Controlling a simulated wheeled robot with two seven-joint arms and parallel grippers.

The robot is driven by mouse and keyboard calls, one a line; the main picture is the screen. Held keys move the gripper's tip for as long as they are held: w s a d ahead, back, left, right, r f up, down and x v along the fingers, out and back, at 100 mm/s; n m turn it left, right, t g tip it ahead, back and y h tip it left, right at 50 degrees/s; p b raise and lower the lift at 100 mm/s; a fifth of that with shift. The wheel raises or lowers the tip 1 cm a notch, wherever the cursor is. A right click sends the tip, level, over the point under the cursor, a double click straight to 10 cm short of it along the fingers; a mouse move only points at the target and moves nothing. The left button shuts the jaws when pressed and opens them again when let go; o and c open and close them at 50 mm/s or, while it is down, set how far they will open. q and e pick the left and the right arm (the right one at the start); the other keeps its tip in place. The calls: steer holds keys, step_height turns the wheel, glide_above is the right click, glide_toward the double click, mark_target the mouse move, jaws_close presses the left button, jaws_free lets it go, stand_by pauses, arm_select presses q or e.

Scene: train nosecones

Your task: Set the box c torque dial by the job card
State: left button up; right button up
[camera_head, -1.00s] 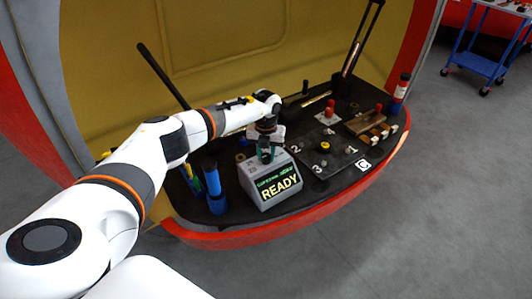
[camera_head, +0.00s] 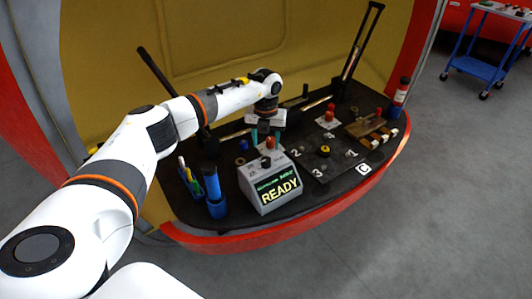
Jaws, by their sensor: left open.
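A grey box (camera_head: 271,193) with a lit screen (camera_head: 278,190) reading READY stands on the black table. A black dial knob (camera_head: 266,162) sits on its top, with small marks around it too small to read surely. A white C label (camera_head: 363,168) is at the table's front edge, right of the box. My left gripper (camera_head: 266,134) is above and behind the dial, fingers pointing down, open and apart from the dial. A red knob (camera_head: 270,142) shows between or just behind its fingers. I cannot make out a job card. My right gripper is not in view.
A blue bottle-like cylinder (camera_head: 214,190) stands left of the box. A plate marked with numbers (camera_head: 325,160) lies to the right, with a wooden block (camera_head: 366,125) and a red-topped cylinder (camera_head: 399,97) beyond. A yellow wall (camera_head: 230,50) rises behind.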

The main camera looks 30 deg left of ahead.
arm_select(q)
steer(key=shift+r, duration=2.55)
